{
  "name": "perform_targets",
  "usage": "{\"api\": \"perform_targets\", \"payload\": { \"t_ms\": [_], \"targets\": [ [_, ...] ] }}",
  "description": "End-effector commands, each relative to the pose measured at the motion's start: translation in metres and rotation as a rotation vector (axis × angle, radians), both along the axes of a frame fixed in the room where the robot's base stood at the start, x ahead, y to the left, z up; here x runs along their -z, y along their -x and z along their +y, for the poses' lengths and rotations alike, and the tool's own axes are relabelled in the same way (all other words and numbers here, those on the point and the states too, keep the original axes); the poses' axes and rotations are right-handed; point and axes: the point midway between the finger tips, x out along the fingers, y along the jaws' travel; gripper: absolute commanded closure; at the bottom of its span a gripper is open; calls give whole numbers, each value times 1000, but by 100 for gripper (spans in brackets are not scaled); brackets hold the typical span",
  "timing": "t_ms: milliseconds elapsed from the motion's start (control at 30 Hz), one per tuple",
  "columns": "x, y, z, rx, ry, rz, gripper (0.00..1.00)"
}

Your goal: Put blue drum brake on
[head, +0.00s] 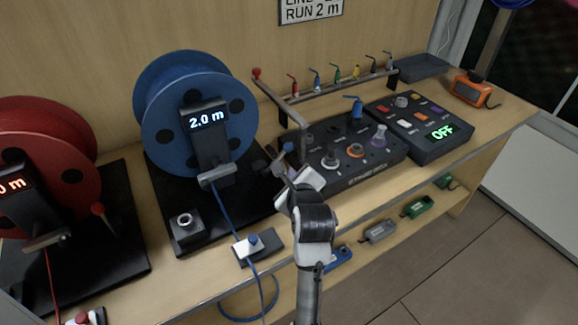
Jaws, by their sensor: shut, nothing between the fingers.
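The blue drum (160,115) stands upright on a black base plate (190,222), with a display (207,119) reading "2.0 m" on its front post. My gripper (277,163) is shut and empty, close to this part. I cannot tell whether they touch. A blue cable (226,212) runs down from the grey guide (216,175) to a clamp block with a blue knob (254,242).
A red drum (60,150) with a red-tipped lever (98,209) stands at the left. A control box (350,170) with knobs, a switch box (418,125) showing "OFF", and a rail (340,88) with several coloured plugs lie to the right. A lower shelf holds small boxes.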

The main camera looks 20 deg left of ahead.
Motion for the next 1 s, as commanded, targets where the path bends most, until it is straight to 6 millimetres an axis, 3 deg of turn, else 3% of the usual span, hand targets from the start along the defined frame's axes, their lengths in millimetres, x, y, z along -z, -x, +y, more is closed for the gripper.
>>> {"api": "perform_targets", "payload": {
  "t_ms": [500,1000],
  "targets": [
    [30,-64,40,-2,0,0,100],
    [37,-75,46,0,0,-2,100]
  ]
}}
